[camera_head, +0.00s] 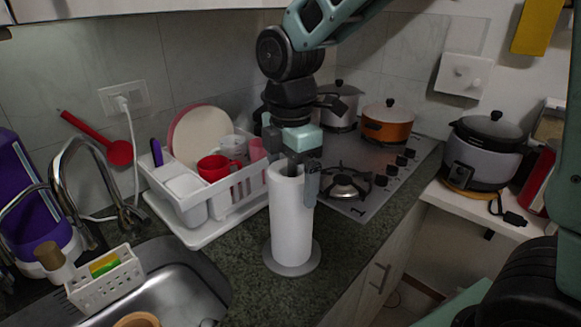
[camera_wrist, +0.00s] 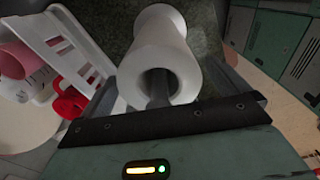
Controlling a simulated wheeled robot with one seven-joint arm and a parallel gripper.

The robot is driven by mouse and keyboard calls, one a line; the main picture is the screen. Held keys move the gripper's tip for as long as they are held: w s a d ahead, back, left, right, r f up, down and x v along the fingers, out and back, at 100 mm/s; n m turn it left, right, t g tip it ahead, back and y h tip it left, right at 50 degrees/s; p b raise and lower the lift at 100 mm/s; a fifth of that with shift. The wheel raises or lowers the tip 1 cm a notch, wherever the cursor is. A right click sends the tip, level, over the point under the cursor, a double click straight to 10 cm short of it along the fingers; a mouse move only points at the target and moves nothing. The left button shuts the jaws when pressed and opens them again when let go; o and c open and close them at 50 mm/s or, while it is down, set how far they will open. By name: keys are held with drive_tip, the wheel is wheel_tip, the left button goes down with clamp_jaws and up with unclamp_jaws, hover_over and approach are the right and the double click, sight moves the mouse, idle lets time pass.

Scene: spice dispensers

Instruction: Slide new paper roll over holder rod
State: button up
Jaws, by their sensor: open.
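A white paper roll (camera_head: 291,217) stands upright around the holder, on its round grey base (camera_head: 292,263), on the dark counter. In the wrist view the roll (camera_wrist: 160,45) shows its open core, with the grey holder rod (camera_wrist: 157,88) inside it. My gripper (camera_head: 290,172) is open at the top of the roll, pointing down. One finger shows outside the roll's right side in the head view; the other is mostly hidden. I cannot tell whether the fingers touch the roll.
A white dish rack (camera_head: 215,195) with a red cup (camera_head: 214,168) and plates stands left of the roll. A sink (camera_head: 170,283) lies at front left. A gas stove (camera_head: 375,175) with pots is behind right. The counter in front of the roll is clear.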

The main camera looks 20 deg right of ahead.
wheel_tip(320, 180, up, 17)
drive_tip(key=shift+r, duration=0.2)
idle(0.3)
drive_tip(key=shift+a+f, duration=0.1)
idle(0.3)
